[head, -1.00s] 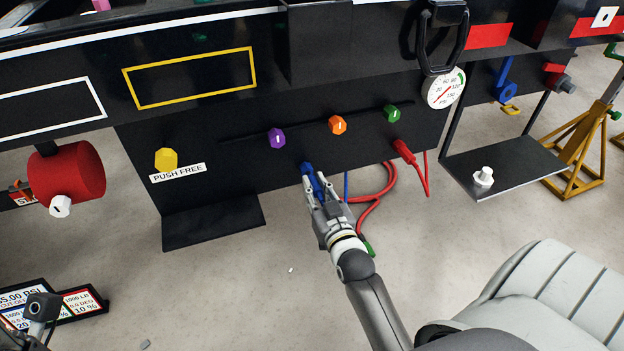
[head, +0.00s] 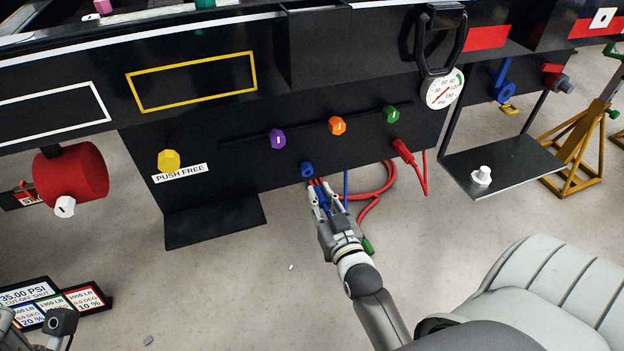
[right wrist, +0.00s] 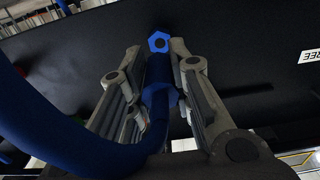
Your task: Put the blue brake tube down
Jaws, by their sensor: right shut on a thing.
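My right gripper (head: 322,198) is shut on the end of the blue brake tube (head: 322,203), just below and in front of the black panel. In the right wrist view the blue tube end (right wrist: 160,95) sits between both fingers (right wrist: 158,100), and the thick tube curves away to the left.
A red hose (head: 385,190) hangs behind the gripper, with a green end (head: 367,246) below. A red connector (head: 403,150) is plugged in at the right. A black shelf (head: 505,165) juts out farther right. The floor (head: 230,290) below is mostly clear.

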